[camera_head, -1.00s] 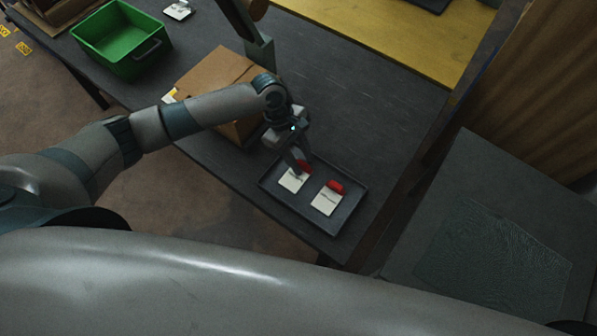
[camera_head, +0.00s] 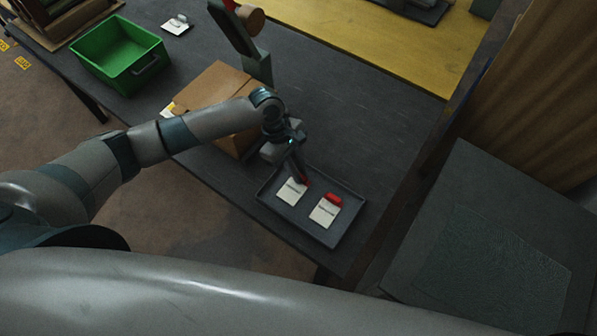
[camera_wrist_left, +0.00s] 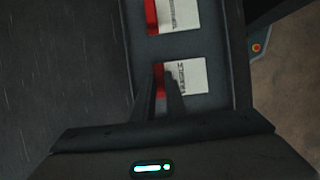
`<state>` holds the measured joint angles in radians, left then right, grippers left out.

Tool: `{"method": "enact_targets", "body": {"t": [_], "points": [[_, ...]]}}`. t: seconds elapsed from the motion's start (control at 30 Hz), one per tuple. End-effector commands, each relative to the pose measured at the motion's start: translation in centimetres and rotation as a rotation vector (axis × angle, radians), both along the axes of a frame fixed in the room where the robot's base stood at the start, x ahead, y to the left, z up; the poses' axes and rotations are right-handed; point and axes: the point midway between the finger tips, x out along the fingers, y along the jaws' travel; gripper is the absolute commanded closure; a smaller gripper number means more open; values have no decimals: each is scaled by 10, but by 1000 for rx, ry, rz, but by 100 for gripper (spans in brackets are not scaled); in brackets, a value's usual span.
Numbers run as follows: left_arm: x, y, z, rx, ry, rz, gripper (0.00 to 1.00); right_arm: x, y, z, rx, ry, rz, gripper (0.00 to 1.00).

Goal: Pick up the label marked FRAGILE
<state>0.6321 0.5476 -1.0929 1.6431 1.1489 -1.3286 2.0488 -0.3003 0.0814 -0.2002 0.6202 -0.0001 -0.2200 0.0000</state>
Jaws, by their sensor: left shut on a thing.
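Two white labels with red grips are at the dark tray (camera_head: 335,238). The one that looks marked FRAGILE (camera_head: 290,194) is the left one in the head view; it also shows in the left wrist view (camera_wrist_left: 190,78). My left gripper (camera_head: 301,178) comes down on its red end and is shut on it. In the left wrist view the fingers (camera_wrist_left: 166,75) hide part of the red grip. I cannot tell whether this label touches the tray floor. The other label (camera_head: 324,213) lies to its right, its print too blurred to read. My right gripper is out of view.
A cardboard box (camera_head: 222,88) stands behind the tray, close to my left forearm. A green bin (camera_head: 118,62) and another white item (camera_head: 176,26) are farther left on the dark table (camera_head: 350,110). The table is clear right of the box.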

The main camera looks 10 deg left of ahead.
Motion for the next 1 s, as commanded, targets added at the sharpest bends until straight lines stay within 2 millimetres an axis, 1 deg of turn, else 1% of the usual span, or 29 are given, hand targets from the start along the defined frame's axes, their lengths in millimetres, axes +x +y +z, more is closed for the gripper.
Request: {"method": "enact_targets", "body": {"t": [0.03,0.17,0.6,0.67,0.87,1.0], "points": [[0,0,5,0,0,0,100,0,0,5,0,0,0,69],[0,0,12,0,0,0,100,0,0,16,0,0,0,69],[0,-1,43,-1,1,1,100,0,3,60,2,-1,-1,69],[-8,-6,43,-4,1,-4,100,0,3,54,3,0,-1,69],[-35,-23,62,-4,-1,-5,100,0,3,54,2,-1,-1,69],[-57,-37,78,-5,-1,-4,100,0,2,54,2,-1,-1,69]]}}
